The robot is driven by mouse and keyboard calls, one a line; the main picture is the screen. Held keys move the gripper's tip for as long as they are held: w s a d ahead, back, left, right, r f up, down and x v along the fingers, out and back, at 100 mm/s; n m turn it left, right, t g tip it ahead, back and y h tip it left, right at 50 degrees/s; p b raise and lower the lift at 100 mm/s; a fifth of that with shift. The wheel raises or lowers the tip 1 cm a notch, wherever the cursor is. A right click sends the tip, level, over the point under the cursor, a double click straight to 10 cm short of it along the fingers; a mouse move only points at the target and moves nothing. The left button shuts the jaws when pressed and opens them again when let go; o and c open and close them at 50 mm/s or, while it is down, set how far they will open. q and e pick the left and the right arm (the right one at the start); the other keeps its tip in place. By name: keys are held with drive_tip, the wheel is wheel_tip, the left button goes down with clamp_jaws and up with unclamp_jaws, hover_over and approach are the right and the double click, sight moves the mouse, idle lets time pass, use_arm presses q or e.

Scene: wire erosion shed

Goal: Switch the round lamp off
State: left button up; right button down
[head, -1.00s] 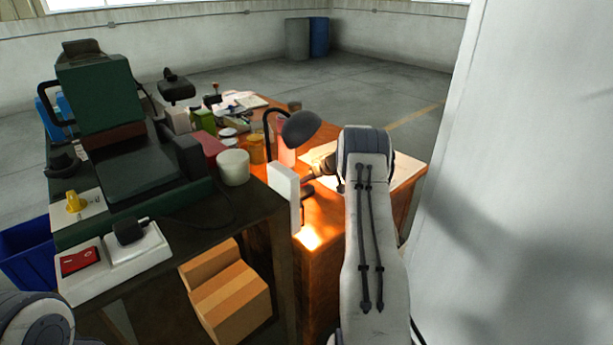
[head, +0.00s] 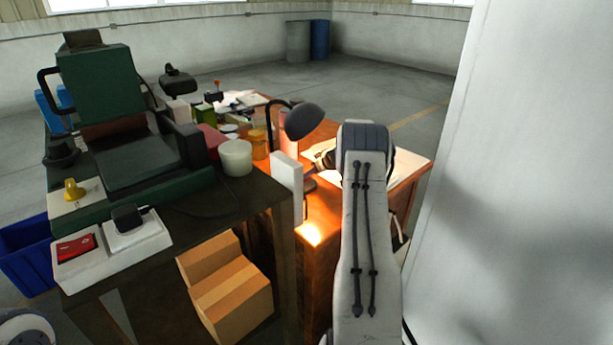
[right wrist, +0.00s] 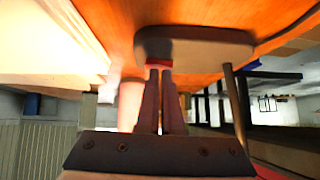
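The round lamp (head: 305,121) has a dark dome shade on a curved neck and stands on the orange-brown table. It appears lit, with a bright patch on the table edge. Its dark base (head: 309,186) is partly hidden by a white upright panel. In the right wrist view the lamp base (right wrist: 205,47) carries a red switch (right wrist: 158,60). My right gripper (right wrist: 160,73) has its fingers together and empty, tips pointing at the red switch and very close to it; I cannot tell whether they touch. In the head view my right gripper (head: 325,159) is mostly hidden by its wrist. My left gripper is out of view.
The white panel (head: 287,181) stands left of the gripper. A white wall (head: 520,200) rises close on the right.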

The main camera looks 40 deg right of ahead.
drive_tip(key=shift+d+f, duration=0.1)
drive_tip(key=shift+d, duration=0.35)
drive_tip(key=shift+r, duration=0.4)
wheel_tip(320, 180, up, 3)
drive_tip(key=shift+d+f+p, duration=0.1)
drive_tip(key=shift+d+p, duration=0.05)
drive_tip(key=shift+p, duration=0.4)
use_arm(q)
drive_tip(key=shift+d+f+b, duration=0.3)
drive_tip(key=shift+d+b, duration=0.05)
drive_tip(key=shift+b, duration=0.45)
use_arm(e)
drive_tip(key=v, duration=1)
drive_tip(key=shift+d, duration=0.4)
drive_tip(key=shift+r, duration=0.25)
